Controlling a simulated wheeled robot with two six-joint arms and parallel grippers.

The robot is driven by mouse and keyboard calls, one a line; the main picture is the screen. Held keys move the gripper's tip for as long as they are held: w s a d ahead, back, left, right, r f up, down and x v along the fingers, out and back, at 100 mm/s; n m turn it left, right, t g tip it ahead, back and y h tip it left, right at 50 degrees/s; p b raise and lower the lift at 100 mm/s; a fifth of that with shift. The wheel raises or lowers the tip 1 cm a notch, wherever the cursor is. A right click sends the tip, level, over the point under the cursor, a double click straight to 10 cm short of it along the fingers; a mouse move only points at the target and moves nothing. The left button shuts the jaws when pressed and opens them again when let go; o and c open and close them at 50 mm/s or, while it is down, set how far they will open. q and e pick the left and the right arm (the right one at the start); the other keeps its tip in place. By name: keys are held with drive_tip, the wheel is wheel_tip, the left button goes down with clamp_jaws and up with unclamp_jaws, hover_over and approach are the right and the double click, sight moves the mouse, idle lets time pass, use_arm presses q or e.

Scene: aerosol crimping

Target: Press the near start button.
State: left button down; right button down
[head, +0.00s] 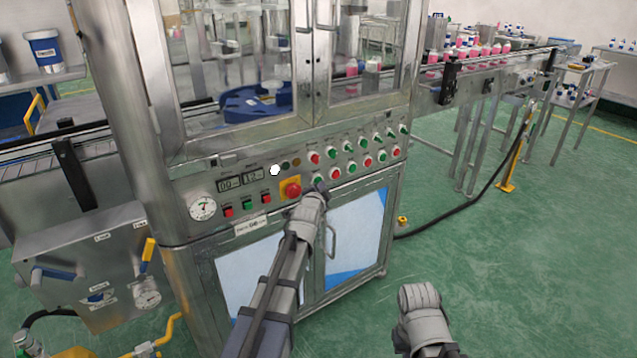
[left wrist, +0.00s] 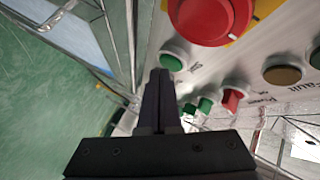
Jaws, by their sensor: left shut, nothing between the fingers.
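The green start button (left wrist: 171,62) sits on the metal control panel in the left wrist view, beside the big red emergency stop (left wrist: 210,18) on its yellow plate. My left gripper (left wrist: 161,76) is shut and empty, its fingertips right by the lower left edge of the green button. I cannot tell whether they touch it. In the head view my left gripper (head: 320,187) is at the panel, just right of the emergency stop (head: 291,188). My arm hides that button there. My right gripper is not seen; only a grey link of that arm shows at the bottom.
Rows of red and green buttons (head: 350,167) lie right of and above my left gripper. A pressure gauge (head: 203,207) is at the panel's left. A door handle (head: 332,241) stands out below. A conveyor (head: 490,65) with pink bottles runs off to the right.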

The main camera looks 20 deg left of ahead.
use_arm(q)
drive_tip(key=shift+w+a, duration=0.25)
drive_tip(key=shift+a, duration=0.1)
idle(0.3)
drive_tip(key=shift+s+d, duration=0.55)
drive_tip(key=shift+d, duration=0.15)
idle(0.3)
drive_tip(key=shift+s+d, duration=0.8)
drive_tip(key=shift+d, duration=0.2)
drive_tip(key=shift+s+d, duration=0.75)
drive_tip(key=shift+d, duration=0.2)
